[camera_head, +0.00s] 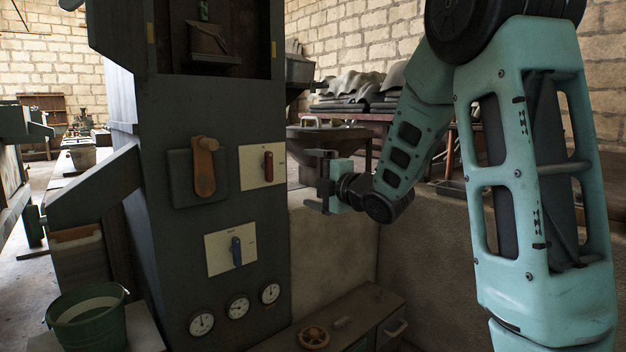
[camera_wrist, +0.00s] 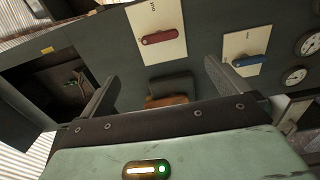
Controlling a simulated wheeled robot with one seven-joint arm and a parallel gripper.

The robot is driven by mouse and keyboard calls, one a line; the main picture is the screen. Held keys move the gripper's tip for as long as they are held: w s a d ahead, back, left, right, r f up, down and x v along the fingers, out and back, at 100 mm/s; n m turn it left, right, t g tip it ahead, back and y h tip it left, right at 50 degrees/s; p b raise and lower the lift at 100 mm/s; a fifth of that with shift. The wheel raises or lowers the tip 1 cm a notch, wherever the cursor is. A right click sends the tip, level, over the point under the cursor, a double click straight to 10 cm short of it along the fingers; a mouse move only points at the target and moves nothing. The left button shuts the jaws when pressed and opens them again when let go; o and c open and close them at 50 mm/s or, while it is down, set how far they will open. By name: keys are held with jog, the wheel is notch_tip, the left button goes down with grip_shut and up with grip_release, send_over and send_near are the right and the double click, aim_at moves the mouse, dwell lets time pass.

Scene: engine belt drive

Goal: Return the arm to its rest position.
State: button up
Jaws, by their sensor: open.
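My gripper (camera_head: 318,181) is at the middle of the head view, at the end of my teal arm. It is open and nothing shows between its fingers. It is to the right of the dark machine cabinet (camera_head: 222,140), apart from its front panel. In the wrist view the two fingers of my gripper (camera_wrist: 162,82) stand apart, with the panel beyond them. The panel carries a red-handled switch (camera_head: 268,166), a blue-handled switch (camera_head: 236,251) and an orange-brown lever (camera_head: 204,167). The red switch (camera_wrist: 160,36) and blue switch (camera_wrist: 248,60) also show in the wrist view.
Several gauges (camera_head: 238,306) sit low on the panel. A green bucket (camera_head: 88,316) stands at lower left. A low drawer cabinet (camera_head: 350,322) with a handwheel (camera_head: 313,337) is below my gripper. A table with stacked dark sheets (camera_head: 362,92) stands behind it.

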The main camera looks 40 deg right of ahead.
jog(key=s+a+f+m+g+y, duration=0.1)
jog(key=s+a+f+m+g, duration=0.2)
jog(key=a, duration=0.5)
jog(key=s+a+f+m+g, duration=0.2)
jog(key=a+f+g, duration=0.1)
jog(key=a+f, duration=0.3)
jog(key=s+a+f+m+g+y, duration=0.1)
jog(key=s+a+f+m+g, duration=0.15)
jog(key=a, duration=0.65)
jog(key=s+a+f+m+g+h, duration=0.1)
jog(key=s+a+f+g, duration=0.15)
jog(key=s, duration=0.55)
jog(key=s+a+f+m+g, duration=0.15)
jog(key=s+a+g, duration=0.25)
jog(key=s, duration=0.4)
jog(key=s+a+f+g+h, duration=0.1)
jog(key=s+a+f+g, duration=0.25)
jog(key=s, duration=0.45)
notch_tip(320, 180, up, 35)
jog(key=s+p, duration=0.1)
jog(key=p, duration=3.3)
jog(key=shift+r+m, duration=0.15)
jog(key=shift+m, duration=0.15)
jog(key=shift+s+t, duration=0.1)
jog(key=shift+t, duration=0.15)
